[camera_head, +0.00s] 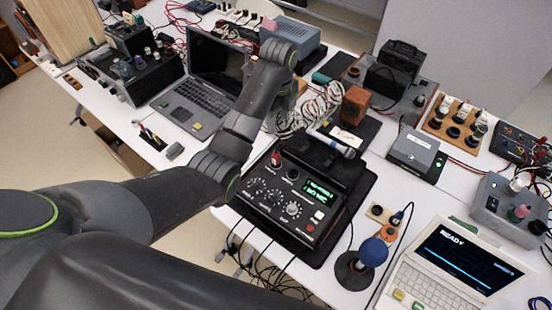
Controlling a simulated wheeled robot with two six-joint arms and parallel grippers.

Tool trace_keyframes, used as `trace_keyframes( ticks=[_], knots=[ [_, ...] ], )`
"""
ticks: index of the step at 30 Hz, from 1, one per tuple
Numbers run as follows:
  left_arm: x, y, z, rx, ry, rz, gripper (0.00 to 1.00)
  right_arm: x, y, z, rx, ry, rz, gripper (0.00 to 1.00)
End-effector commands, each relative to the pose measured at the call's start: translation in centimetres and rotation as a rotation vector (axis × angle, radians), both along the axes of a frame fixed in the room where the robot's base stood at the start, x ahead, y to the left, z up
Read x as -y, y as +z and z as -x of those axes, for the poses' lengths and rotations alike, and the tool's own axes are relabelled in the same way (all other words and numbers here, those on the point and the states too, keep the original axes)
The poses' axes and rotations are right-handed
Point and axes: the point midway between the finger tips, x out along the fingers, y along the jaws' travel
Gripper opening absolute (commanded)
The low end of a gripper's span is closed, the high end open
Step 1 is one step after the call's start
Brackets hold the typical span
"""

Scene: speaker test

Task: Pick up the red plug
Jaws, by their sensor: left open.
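A small red plug (276,158) stands upright at the upper left of a black control box (262,214), beside a dark round socket (292,174). My left arm comes in from the left, rises over the table and bends down behind the box. My left gripper (327,148) appears dark against the box's dark back edge, to the right of the red plug and apart from it. It is open, and I see nothing held in it. Its fingertips are hard to make out. My right gripper is not in view.
A laptop (205,84) stands behind my left arm. Coiled pale cables (305,112) and a rust-coloured block (355,105) are close behind the gripper.

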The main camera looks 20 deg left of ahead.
Motion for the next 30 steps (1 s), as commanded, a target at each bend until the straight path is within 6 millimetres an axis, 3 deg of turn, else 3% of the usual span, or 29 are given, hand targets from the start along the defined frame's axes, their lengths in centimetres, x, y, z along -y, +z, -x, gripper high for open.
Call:
trace_keyframes(
  ticks=[1,10,19,30],
  knots=[
    [0.0,-1.3,0.0,-0.001,0.001,0.001,0.47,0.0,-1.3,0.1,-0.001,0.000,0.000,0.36],
    [-0.1,-4.7,0.0,0.001,0.004,0.000,0.47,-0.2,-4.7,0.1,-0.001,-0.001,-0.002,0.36],
    [-0.1,-9.9,0.1,-0.002,0.005,0.000,0.47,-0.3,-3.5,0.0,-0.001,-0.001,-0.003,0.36],
    [-0.4,-13.0,0.2,-0.004,0.005,0.000,0.47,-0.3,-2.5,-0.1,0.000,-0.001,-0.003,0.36]
  ],
)
